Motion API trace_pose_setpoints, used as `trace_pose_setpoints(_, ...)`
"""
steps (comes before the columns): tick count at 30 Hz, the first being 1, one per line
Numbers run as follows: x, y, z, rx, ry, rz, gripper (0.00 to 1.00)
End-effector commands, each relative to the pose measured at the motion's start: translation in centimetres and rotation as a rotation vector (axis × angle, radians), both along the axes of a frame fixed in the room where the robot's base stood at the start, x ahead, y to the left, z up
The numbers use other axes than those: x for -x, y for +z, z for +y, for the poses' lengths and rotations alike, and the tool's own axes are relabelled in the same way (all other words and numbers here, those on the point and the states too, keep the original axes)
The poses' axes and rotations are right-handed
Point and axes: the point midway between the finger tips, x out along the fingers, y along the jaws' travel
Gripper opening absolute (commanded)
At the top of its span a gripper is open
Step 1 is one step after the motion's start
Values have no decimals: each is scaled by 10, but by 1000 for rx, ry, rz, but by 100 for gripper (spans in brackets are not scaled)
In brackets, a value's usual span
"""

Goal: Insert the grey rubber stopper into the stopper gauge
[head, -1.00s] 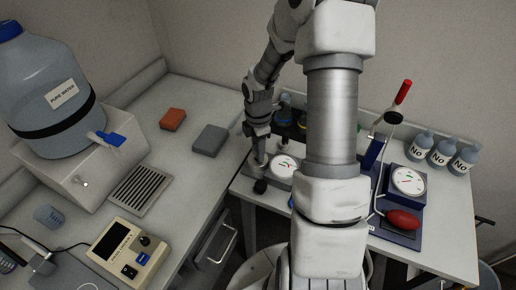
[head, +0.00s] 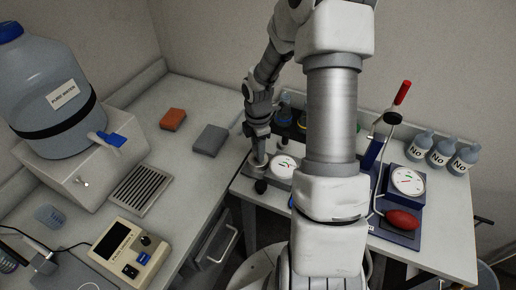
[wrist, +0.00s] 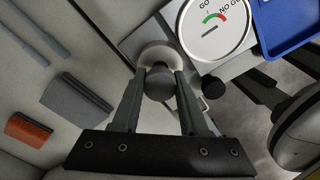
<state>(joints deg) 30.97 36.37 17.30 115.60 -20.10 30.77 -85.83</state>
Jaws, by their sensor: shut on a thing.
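The grey rubber stopper (wrist: 159,86) is between the fingers of my gripper (wrist: 160,76) in the wrist view. My gripper is shut on it. The stopper is at the round pale socket (wrist: 154,49) of the stopper gauge, whose white GO / NO GO dial (wrist: 214,18) is beside it. I cannot tell how deep the stopper sits, as the fingers and its own body hide the contact. In the head view my gripper (head: 259,157) is low over the gauge's left end, left of the dial (head: 284,167). The stopper cannot be made out there.
A black knob (wrist: 213,88) sticks out of the gauge's front. A blue tray (wrist: 285,22) is close to the dial. A grey block (head: 210,139) and an orange block (head: 173,119) lie on the left counter. A red-bulbed device (head: 403,220) stands to the right.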

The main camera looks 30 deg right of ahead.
Motion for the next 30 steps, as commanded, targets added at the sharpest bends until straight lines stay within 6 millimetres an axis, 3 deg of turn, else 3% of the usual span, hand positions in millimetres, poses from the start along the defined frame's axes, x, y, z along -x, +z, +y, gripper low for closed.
trace_pose_setpoints(26,0,-16,0,0,0,0,0)
trace_pose_setpoints(27,0,-15,0,0,0,0,50)
trace_pose_setpoints(30,0,-15,0,0,0,1,68)
